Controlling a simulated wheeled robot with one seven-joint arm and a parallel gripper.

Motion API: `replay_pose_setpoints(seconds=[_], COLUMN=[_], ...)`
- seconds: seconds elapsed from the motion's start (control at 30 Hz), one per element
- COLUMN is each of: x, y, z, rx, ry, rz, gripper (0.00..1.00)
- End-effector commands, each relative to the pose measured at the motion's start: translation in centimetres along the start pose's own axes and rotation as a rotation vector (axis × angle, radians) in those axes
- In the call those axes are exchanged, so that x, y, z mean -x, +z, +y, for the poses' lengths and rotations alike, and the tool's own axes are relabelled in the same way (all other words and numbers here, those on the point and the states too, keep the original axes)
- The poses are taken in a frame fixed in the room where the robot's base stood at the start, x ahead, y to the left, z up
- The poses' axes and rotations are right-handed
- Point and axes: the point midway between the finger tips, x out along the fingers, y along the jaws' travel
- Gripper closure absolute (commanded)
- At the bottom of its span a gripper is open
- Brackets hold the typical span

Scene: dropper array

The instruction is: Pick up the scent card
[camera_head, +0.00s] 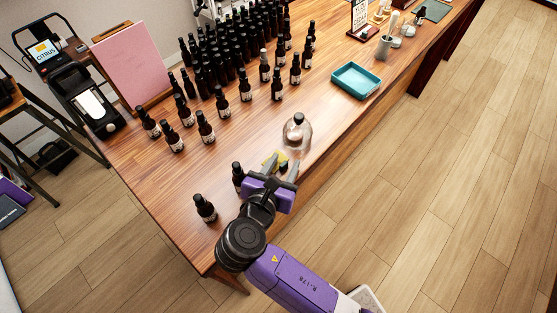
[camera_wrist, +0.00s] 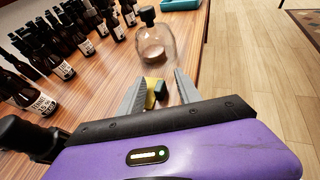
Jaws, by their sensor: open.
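No plain card shape shows clearly, so I cannot tell which thing is the scent card. A small yellow piece (camera_head: 281,157) lies on the counter at my gripper (camera_head: 281,170). In the wrist view the yellow piece (camera_wrist: 151,86) shows between the two grey fingers of my gripper (camera_wrist: 158,88), with a small dark block (camera_wrist: 160,91) beside it. The fingers are apart, and I see no grip on either piece. A clear glass vessel with a black top (camera_head: 297,132) stands just beyond the fingertips, and it also shows in the wrist view (camera_wrist: 154,42).
The wooden counter (camera_head: 330,125) carries many dark bottles (camera_head: 235,50), with two (camera_head: 205,208) close left of my gripper. A teal tray (camera_head: 356,80) lies farther right. A pink board (camera_head: 133,65) stands at the left. Bare counter lies between vessel and tray.

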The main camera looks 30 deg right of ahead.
Motion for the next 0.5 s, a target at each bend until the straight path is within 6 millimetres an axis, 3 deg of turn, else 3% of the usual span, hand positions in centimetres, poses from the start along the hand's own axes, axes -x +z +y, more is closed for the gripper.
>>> replay_pose_setpoints(seconds=[0.1, 0.3, 0.5], x=[0.02, 0.04, 0.05], y=[-0.01, 0.0, 0.0], z=[0.01, 0.02, 0.02], rx=[0.0, 0.0, 0.0], ry=[0.0, 0.001, 0.001], rz=[0.0, 0.0, 0.0], gripper=[0.59, 0.99, 1.0])
